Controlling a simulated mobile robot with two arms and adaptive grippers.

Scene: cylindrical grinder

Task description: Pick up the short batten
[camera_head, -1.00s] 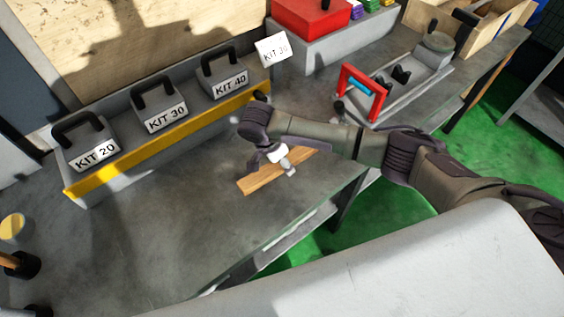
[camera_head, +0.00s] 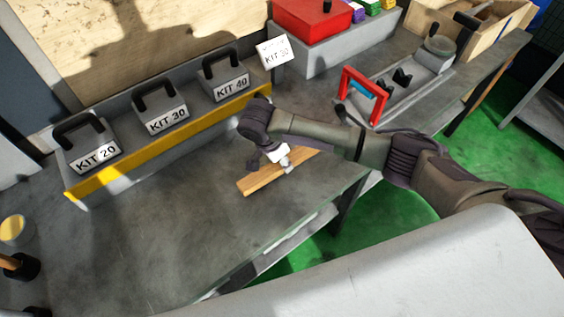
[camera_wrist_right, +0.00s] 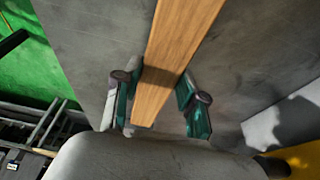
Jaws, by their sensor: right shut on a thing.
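The short batten (camera_head: 262,181) is a flat light-brown wooden strip, lying at a slant low over or on the grey bench top near its front edge. Any gap beneath it cannot be made out. My right gripper (camera_head: 284,160) is over its middle, pointing down. In the right wrist view the batten (camera_wrist_right: 178,45) runs between the two green-padded fingers of the gripper (camera_wrist_right: 157,95), which is shut on it. The batten's near end shows just past the fingers. My left gripper is not in view.
A grey rack with a yellow front edge (camera_head: 180,145) holds the KIT 20, KIT 30 and KIT 40 weights behind the batten. A red-handled fixture (camera_head: 362,92) stands to the right.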

